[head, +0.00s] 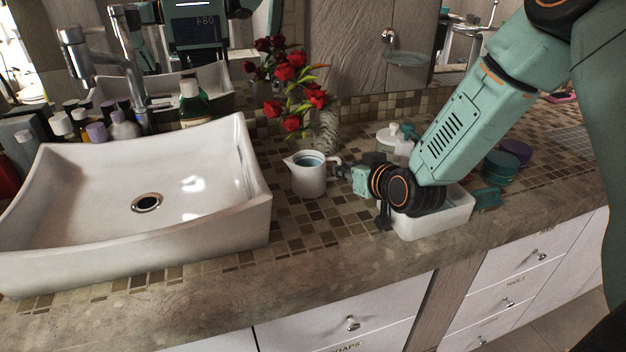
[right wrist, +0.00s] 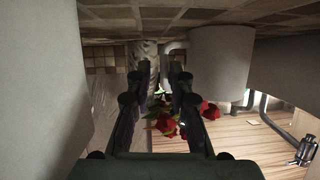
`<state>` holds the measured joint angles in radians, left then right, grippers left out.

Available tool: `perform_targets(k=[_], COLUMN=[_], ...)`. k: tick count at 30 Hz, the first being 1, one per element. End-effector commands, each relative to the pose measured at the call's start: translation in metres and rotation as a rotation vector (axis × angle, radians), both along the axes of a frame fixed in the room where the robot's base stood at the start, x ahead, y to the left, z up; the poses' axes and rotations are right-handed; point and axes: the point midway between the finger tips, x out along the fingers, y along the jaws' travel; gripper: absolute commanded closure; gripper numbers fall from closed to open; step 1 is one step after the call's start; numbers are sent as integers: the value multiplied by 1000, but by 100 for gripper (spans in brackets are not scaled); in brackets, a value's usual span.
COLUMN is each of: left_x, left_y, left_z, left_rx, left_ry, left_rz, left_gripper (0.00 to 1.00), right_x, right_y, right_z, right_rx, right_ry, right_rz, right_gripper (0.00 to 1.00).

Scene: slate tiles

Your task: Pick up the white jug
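The white jug (head: 308,180) stands upright on the tiled counter just right of the sink, its spout to the left and its handle to the right. My right gripper (head: 341,172) is low over the counter at the handle side of the jug. In the right wrist view, which is upside down, the fingers (right wrist: 161,76) are apart with a gap between them. The jug's body (right wrist: 222,58) shows to the right there, its handle reaching towards the right finger. Whether the fingers touch the handle I cannot tell. My left gripper is not in view.
A white sink (head: 200,180) fills the left. A vase (head: 327,130) with red roses (head: 292,72) stands behind the jug. A white tray (head: 437,222) lies under my right wrist, with a lidded white jar (head: 388,138) behind. The counter in front of the jug is clear.

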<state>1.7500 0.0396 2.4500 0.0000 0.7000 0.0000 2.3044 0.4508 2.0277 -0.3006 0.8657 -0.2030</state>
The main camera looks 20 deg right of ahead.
Motion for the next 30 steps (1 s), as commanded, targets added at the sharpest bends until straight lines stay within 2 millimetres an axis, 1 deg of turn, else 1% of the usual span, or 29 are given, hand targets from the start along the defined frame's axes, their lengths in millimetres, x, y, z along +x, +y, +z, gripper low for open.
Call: perform_targets(k=[1, 3, 11, 18, 30], left_x=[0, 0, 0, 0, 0], left_y=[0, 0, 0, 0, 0], left_z=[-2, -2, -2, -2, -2], left_rx=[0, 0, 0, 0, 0], left_ry=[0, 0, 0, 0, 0], left_rz=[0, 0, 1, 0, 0], left_gripper=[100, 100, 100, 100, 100], right_x=[5, 9, 10, 10, 10], right_y=[1, 2, 2, 2, 2], right_z=[-2, -3, -3, -3, -2], right_rx=[-3, -1, 0, -1, 0], right_ry=[-1, -1, -1, -1, -2], right_rz=[2, 3, 2, 1, 1], right_gripper=[79, 79, 80, 100, 100])
